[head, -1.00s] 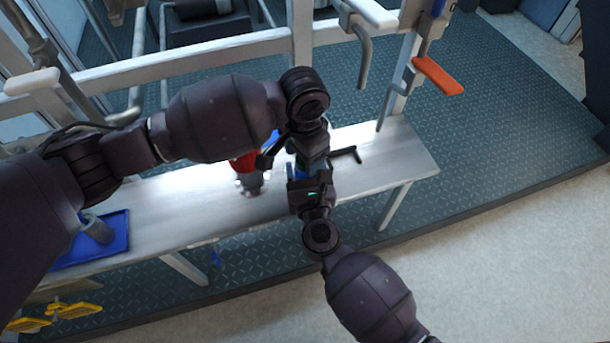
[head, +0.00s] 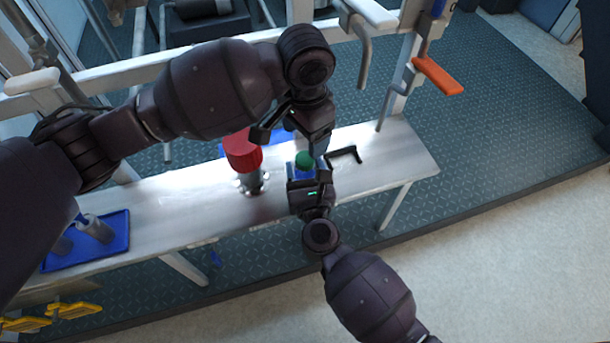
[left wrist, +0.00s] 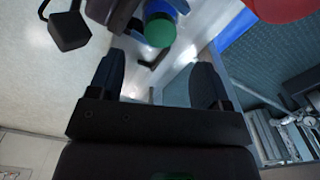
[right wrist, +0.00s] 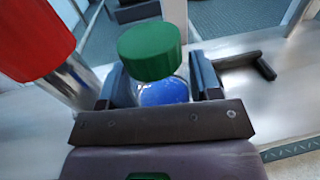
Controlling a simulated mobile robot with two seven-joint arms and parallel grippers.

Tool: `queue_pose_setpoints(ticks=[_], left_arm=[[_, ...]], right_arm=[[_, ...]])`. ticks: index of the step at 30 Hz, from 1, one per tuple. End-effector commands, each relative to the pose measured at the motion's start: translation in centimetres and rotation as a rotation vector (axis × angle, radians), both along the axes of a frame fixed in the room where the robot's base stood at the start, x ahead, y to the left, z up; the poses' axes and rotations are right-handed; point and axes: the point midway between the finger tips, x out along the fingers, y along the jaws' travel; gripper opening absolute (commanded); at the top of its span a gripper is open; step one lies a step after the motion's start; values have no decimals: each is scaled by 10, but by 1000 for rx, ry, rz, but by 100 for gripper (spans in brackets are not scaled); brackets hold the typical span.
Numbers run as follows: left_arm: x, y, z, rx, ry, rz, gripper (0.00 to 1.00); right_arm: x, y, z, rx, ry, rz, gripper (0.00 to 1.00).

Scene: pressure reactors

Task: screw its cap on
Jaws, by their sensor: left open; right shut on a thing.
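A bottle with blue contents (right wrist: 163,92) stands upright between the fingers of my right gripper (right wrist: 158,78), which is shut on it. A green cap (right wrist: 150,50) sits on the bottle's top; how tightly it is threaded cannot be seen. In the head view the green cap (head: 304,160) shows just above my right gripper (head: 307,178). My left gripper (head: 292,140) is open and empty, above and apart from the cap. In the left wrist view the cap (left wrist: 160,31) lies beyond the open fingers.
A red-topped metal vessel (head: 243,155) stands left of the bottle on the metal bench (head: 190,210). A black bent handle (head: 345,155) lies to the right. A blue tray (head: 85,252) with grey cylinders is at the bench's left. An orange lever (head: 437,76) is at the upper right.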

Motion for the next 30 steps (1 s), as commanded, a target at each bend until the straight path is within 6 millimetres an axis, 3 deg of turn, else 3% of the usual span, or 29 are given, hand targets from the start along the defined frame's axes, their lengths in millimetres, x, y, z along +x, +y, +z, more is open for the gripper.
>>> queue_pose_setpoints(ticks=[3, 9, 21, 22, 27, 30], left_arm=[[1, 1, 21, 0, -2, 2, 72], [1, 1, 43, 2, -2, 2, 72], [1, 2, 49, 3, -3, 4, 72], [1, 1, 49, 3, -3, 4, 72], [2, 2, 49, 3, -3, 4, 72], [2, 2, 49, 3, -3, 4, 72]], right_arm=[[0, 0, 0, 0, 0, 0, 0], [0, 0, 0, 0, 0, 0, 0], [0, 0, 0, 0, -1, 0, 0], [0, 0, 0, 0, -1, 0, 61], [0, 0, 0, 0, 0, 0, 87], [0, 0, 0, 0, 0, 0, 88]])
